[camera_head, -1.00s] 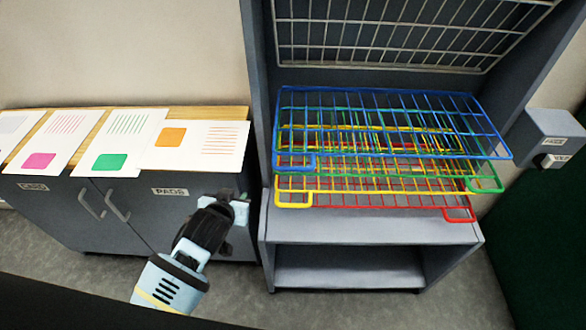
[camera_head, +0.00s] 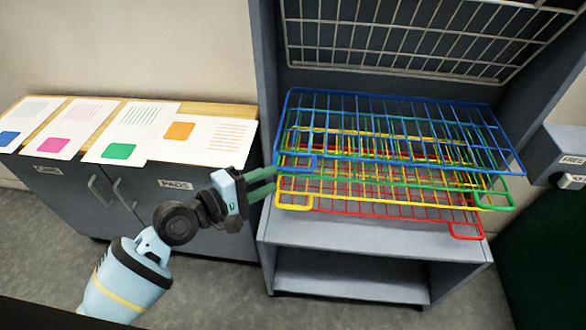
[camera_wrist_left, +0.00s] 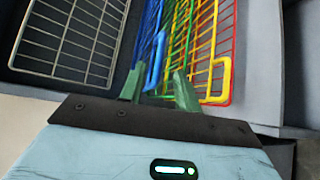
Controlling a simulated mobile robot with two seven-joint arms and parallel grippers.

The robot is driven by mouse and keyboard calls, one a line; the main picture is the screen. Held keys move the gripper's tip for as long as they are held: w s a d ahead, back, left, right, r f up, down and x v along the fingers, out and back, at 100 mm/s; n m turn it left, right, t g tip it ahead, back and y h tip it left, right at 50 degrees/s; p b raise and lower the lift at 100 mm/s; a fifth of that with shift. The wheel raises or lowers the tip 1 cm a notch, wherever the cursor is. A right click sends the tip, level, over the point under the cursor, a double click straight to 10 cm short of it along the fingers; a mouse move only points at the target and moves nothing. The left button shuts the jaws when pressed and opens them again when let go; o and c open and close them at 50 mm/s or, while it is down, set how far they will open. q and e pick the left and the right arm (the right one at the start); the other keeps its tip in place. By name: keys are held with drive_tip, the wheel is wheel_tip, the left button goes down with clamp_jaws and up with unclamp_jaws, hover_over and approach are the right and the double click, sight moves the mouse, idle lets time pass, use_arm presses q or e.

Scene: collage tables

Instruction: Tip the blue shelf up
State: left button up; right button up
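The blue shelf (camera_head: 400,125) is a wire rack, lying roughly level as the top one of a stack in the grey rack unit. Its front-left corner has a small blue loop tab, which also shows as the blue handle (camera_wrist_left: 155,72) in the left wrist view. My left gripper (camera_head: 274,180) is open and empty, with green fingers pointing right at the unit's left side. Its fingertips are just left of and slightly below the blue tab. In the left wrist view the tab appears ahead, between the fingertips (camera_wrist_left: 158,90); contact cannot be told. My right gripper is not in view.
Green (camera_head: 495,206), yellow (camera_head: 294,206) and red (camera_head: 467,237) wire shelves lie close below the blue one. A grey wire shelf (camera_head: 400,72) stands tipped up behind. A low cabinet (camera_head: 150,190) with printed cards is on the left, a grey box (camera_head: 560,150) on the right.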

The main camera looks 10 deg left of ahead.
sight(290, 170)
use_arm(q)
drive_tip(key=shift+w, duration=0.1)
drive_tip(key=shift+x, duration=3.85)
drive_tip(key=shift+c, duration=0.4)
clamp_jaws()
